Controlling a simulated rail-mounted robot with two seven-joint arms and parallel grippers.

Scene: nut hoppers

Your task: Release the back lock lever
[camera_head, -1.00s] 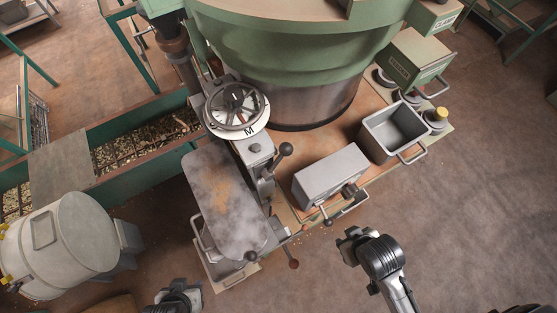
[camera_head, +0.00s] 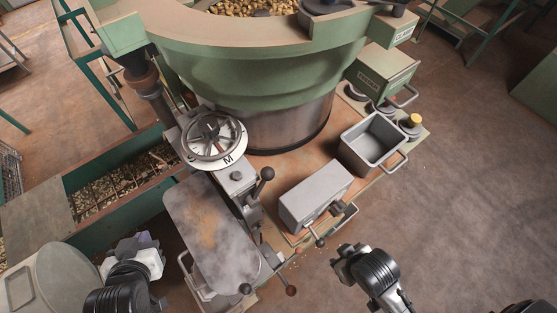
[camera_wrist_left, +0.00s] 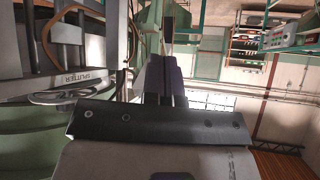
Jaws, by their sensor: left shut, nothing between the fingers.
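A lever with a dark ball knob (camera_head: 267,173) rises beside the handwheel post. It is the farthest back of several ball-ended levers; I cannot tell for sure that it is the back lock lever. A small dark knob (camera_head: 245,288) and a red-brown knob (camera_head: 291,290) sit at the front end. My left gripper (camera_head: 148,243) is shut and empty, left of the long grey cover (camera_head: 208,230) and apart from the levers. Its dark fingers (camera_wrist_left: 165,80) show in the left wrist view. My right gripper (camera_head: 345,255) is right of the levers; its jaw opening is unclear.
The handwheel with a white dial (camera_head: 213,138) stands before the green hopper (camera_head: 250,75). A grey box (camera_head: 315,195) and an open metal bin (camera_head: 372,140) are on the platform. A pale drum (camera_head: 65,280) is at lower left.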

